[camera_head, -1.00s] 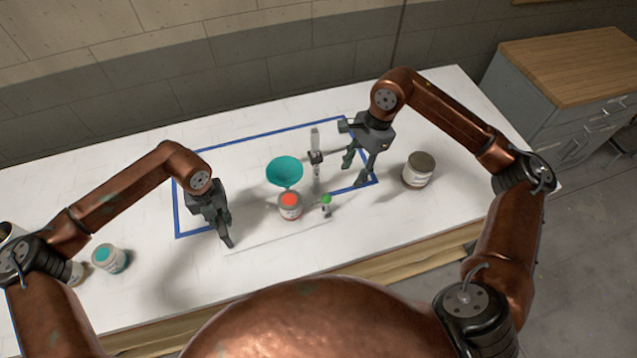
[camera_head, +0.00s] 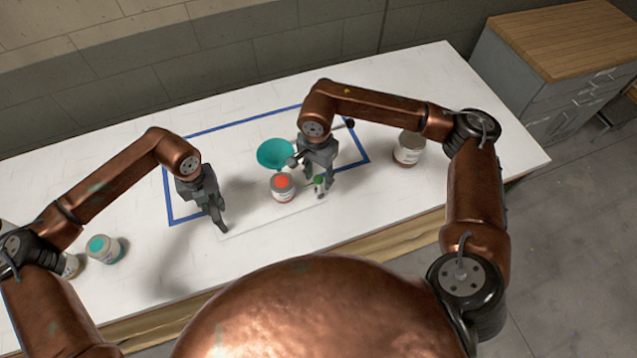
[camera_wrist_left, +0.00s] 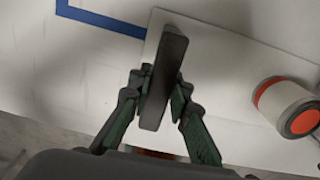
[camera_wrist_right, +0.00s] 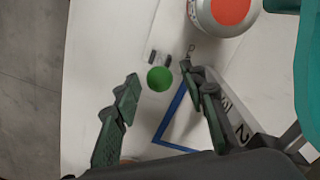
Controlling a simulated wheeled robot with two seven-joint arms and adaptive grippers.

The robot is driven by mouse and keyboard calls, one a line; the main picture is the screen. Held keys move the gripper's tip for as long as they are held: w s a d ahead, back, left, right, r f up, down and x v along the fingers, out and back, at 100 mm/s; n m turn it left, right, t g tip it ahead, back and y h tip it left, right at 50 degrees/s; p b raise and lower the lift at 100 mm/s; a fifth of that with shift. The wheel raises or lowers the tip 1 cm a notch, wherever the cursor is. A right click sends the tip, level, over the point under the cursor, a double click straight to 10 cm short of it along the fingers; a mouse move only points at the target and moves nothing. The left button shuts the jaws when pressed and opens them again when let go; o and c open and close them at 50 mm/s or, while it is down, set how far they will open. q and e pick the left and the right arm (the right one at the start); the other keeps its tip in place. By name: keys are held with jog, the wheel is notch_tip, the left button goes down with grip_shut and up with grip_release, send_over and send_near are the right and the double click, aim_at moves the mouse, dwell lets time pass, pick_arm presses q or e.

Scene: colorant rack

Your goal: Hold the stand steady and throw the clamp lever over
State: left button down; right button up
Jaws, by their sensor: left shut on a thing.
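The stand's pale base plate (camera_head: 262,222) lies on the table; it shows in the left wrist view (camera_wrist_left: 225,75). My left gripper (camera_head: 221,222) is shut on a dark upright bar (camera_wrist_left: 166,75) at the plate's end. The clamp lever's green knob (camera_head: 319,180) is partly behind my right gripper (camera_head: 317,184). In the right wrist view the green knob (camera_wrist_right: 160,78) shows between and beyond the open, empty fingers (camera_wrist_right: 160,90). A marked post (camera_wrist_right: 238,115) stands beside the right finger. In the head view my right gripper hides most of the post.
A teal funnel (camera_head: 272,153) sits just behind a can with an orange-red top (camera_head: 283,187), left of my right gripper. A brown-topped can (camera_head: 408,148) stands to the right. A teal-topped can (camera_head: 105,248) is at the left. Blue tape (camera_head: 230,124) frames the work area.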

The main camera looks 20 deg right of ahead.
aim_at(319, 193)
jog(key=shift+f, duration=2.15)
jog(key=shift+c, duration=0.2)
grip_shut()
